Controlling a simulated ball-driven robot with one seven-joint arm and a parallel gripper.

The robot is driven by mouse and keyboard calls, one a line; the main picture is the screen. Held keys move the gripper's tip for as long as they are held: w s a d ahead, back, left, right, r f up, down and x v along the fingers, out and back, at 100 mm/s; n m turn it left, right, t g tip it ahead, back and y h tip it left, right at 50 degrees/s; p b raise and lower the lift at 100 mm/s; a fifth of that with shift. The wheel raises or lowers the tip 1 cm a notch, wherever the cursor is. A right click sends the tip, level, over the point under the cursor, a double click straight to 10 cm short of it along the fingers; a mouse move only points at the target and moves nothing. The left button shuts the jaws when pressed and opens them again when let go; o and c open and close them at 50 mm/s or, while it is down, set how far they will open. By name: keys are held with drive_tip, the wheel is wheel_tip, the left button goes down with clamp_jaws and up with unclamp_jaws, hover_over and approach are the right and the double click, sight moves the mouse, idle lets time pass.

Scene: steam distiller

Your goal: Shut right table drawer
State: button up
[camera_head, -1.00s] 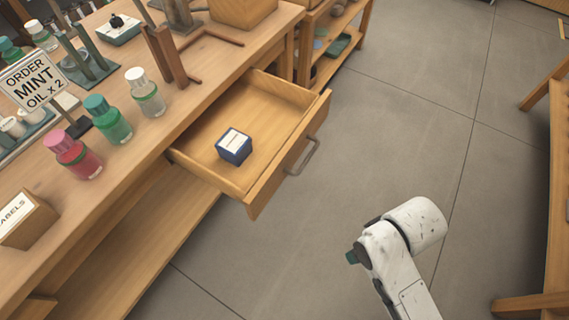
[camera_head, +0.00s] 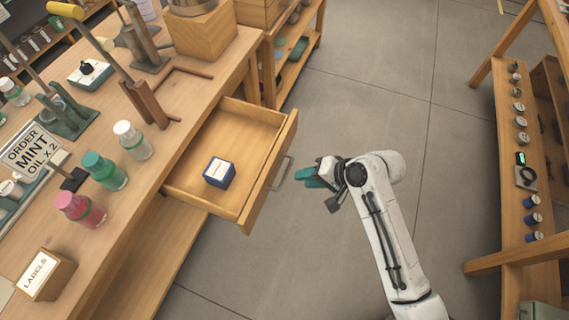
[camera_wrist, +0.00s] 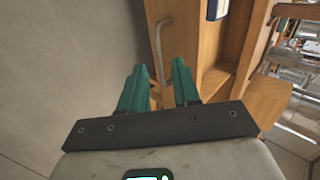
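The table drawer (camera_head: 235,118) is pulled well out from the wooden table (camera_head: 140,176). A small blue box with a white top (camera_head: 219,173) lies inside it. The metal drawer handle (camera_head: 281,174) is on its front. My gripper (camera_head: 307,175) is to the right of the handle, apart from it, with green fingers pointing towards the drawer. In the wrist view the two green fingers (camera_wrist: 160,78) are spread with a gap between them and nothing held. The handle (camera_wrist: 160,45) shows ahead, beyond the fingertips, and the drawer front (camera_wrist: 182,35) stands behind it.
Bottles, such as the pink-capped bottle (camera_head: 80,209), a mint oil sign (camera_head: 32,148) and a labels box (camera_head: 45,275) stand on the table. A wooden shelf (camera_head: 512,190) stands at the right. The grey floor between is clear.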

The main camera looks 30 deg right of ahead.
sight(272, 177)
drive_tip(key=shift+w+d+r+m, duration=0.1)
drive_tip(key=shift+w+r+m, duration=0.2)
drive_tip(key=shift+w+r, duration=0.15)
drive_tip(key=shift+c, duration=0.7)
drive_tip(key=shift+w+f, duration=0.15)
drive_tip(key=shift+w, duration=0.05)
drive_tip(key=shift+c, duration=0.7)
drive_tip(key=x, duration=0.9)
drive_tip(key=shift+w+a+f, duration=0.1)
drive_tip(key=shift+w+a, duration=0.15)
drive_tip(key=shift+a, duration=0.05)
clamp_jaws()
drive_tip(key=w+a+b, duration=0.2)
drive_tip(key=w+a, duration=0.3)
drive_tip(key=w, duration=0.2)
drive_tip(key=w+a+b, duration=0.3)
drive_tip(key=w+a, duration=0.2)
drive_tip(key=w, duration=0.2)
drive_tip(key=w+a+b, duration=0.3)
drive_tip(key=w+a, duration=0.2)
drive_tip(key=w, duration=0.2)
drive_tip(key=shift+a+f, duration=0.1)
drive_tip(key=shift+f, duration=0.05)
drive_tip(key=shift+w+a+b, duration=0.4)
drive_tip(key=shift+w+b, duration=0.05)
drive_tip(key=shift+w, duration=0.15)
drive_tip(key=shift+w+a+r+t, duration=0.1)
drive_tip(key=shift+w+r+t, duration=0.05)
drive_tip(key=shift+r+t, duration=0.2)
drive_tip(key=shift+w+r, duration=0.1)
